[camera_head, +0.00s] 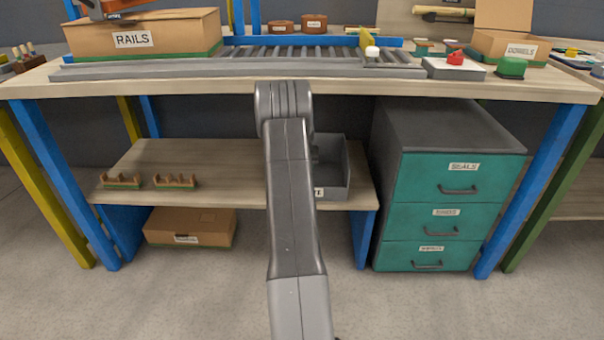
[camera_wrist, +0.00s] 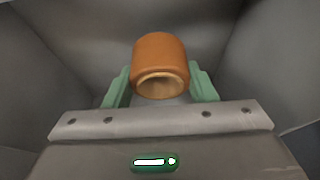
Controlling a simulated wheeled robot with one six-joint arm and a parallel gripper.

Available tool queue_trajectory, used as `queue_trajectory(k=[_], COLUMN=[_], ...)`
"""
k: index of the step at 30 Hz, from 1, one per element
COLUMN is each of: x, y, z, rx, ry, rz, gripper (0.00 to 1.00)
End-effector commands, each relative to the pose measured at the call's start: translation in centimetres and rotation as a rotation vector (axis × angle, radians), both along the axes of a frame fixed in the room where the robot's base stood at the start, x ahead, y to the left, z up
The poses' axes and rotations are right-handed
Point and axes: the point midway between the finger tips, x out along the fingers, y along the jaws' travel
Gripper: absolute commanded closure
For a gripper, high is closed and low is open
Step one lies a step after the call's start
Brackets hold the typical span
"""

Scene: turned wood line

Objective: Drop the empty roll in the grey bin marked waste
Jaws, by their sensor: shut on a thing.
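In the wrist view my gripper (camera_wrist: 160,88) has its green fingers shut on an orange-brown hollow roll (camera_wrist: 160,48), one finger at each side. Grey walls surround the roll in that view. In the head view the grey bin (camera_head: 335,185) stands on the lower shelf under the bench, partly hidden behind my arm. Only the end of its label shows, reading "TE". My gripper and the roll are hidden behind the arm in the head view. I cannot tell whether the roll touches the bin's floor.
The lower shelf (camera_head: 225,165) also holds two small wooden racks (camera_head: 176,181). A teal drawer cabinet (camera_head: 455,205) stands right of the bin. The bench top (camera_head: 200,87) passes above the bin. A cardboard box (camera_head: 190,225) sits under the shelf. The floor in front is clear.

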Motion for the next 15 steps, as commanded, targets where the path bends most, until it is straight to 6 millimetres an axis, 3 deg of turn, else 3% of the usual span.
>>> queue_trajectory(k=[2,15], x=[0.02,0.01], y=[0.00,0.00], z=[-1.05,-1.57], rx=[0.000,0.000], ry=[-0.001,-0.001], rz=[0.000,0.000], gripper=[0.70,0.70])
